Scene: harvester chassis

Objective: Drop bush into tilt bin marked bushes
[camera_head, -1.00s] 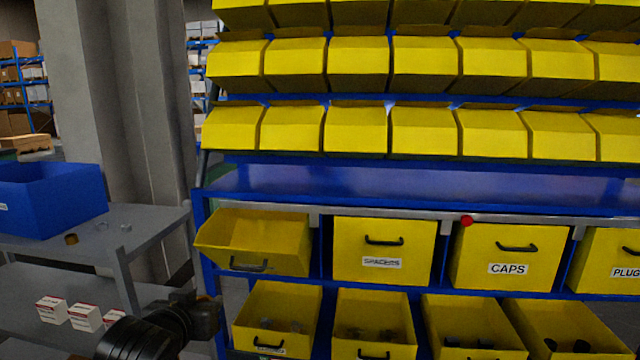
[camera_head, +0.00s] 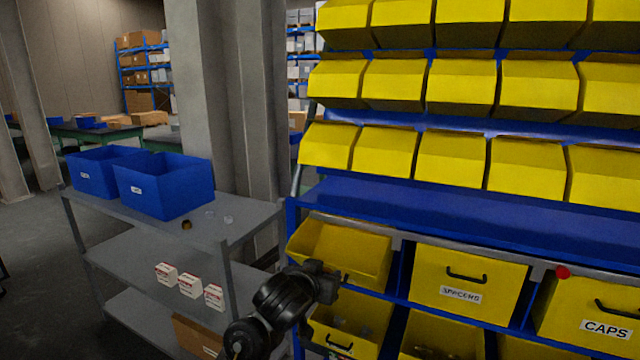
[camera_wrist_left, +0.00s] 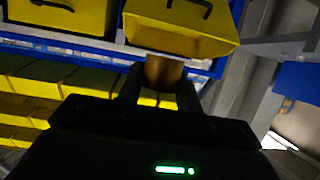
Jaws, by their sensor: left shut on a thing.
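My left gripper (camera_head: 326,282) is in front of the lower part of the tilted-open yellow bin (camera_head: 352,252), at the left end of the upper row of labelled bins. The bin's label is not readable, partly hidden by the gripper. In the left wrist view the gripper (camera_wrist_left: 160,85) is shut on a bronze-brown cylindrical bush (camera_wrist_left: 164,70). The bush is between the fingers, in front of a yellow bin (camera_wrist_left: 180,35) with a dark handle. I cannot tell the gap between bush and bin. My right gripper is not in view.
Bins marked SPACERS (camera_head: 468,280) and CAPS (camera_head: 590,315) are to the right, shut. More yellow bins (camera_head: 335,325) stand below. A grey trolley (camera_head: 255,222) at left carries blue crates (camera_head: 165,188), a small brown ring (camera_head: 186,225) and white boxes (camera_head: 190,285).

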